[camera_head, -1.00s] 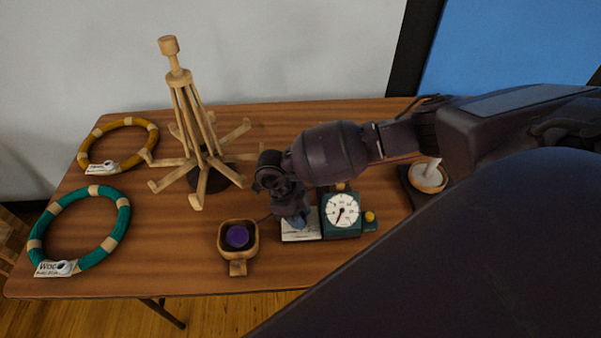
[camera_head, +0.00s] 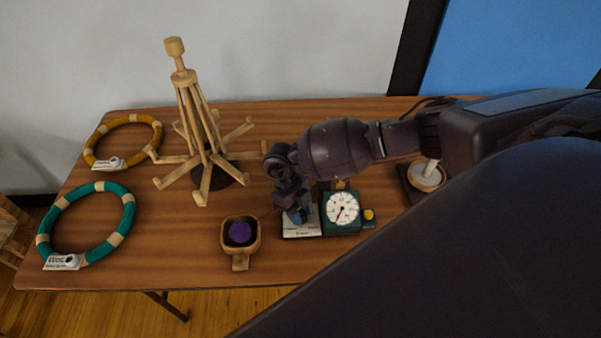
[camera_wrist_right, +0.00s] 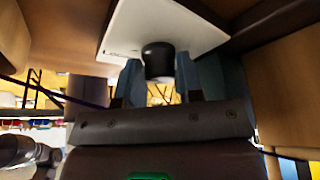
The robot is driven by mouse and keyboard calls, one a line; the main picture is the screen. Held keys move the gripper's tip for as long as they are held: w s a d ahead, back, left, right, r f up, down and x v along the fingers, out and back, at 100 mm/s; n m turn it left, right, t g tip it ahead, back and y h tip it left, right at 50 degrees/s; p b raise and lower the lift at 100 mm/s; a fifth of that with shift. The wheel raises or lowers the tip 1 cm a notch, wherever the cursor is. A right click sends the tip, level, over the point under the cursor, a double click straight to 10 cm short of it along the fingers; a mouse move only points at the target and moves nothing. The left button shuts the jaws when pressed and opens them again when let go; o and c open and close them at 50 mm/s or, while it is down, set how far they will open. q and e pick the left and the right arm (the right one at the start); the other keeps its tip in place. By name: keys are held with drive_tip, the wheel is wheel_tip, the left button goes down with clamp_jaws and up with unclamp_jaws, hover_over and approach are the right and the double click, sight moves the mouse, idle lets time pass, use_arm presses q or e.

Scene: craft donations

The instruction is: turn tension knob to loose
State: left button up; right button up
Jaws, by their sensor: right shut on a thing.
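The tension knob is a small black cylinder (camera_wrist_right: 158,60) on a white plate (camera_wrist_right: 160,28) in the right wrist view. My right gripper (camera_wrist_right: 160,78) has its two bluish fingers on either side of the knob and is shut on it. In the head view the white plate (camera_head: 302,234) shows beneath my right gripper (camera_head: 298,214), and the knob is hidden by the gripper. The plate's lettering is too small to read. My left gripper is not in view.
A teal dial box (camera_head: 328,227) adjoins the plate on the right. A wooden cup (camera_head: 241,262) with purple yarn (camera_head: 239,232) stands left. A winder (camera_head: 427,180) stands right.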

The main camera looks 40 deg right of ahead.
drive_tip(key=o, duration=0.9)
drive_tip(key=d+v, duration=0.1)
drive_tip(key=v, duration=0.9)
drive_tip(key=shift+w+a+r, duration=0.2)
drive_tip(key=shift+a+r, duration=0.15)
drive_tip(key=shift+a, duration=0.15)
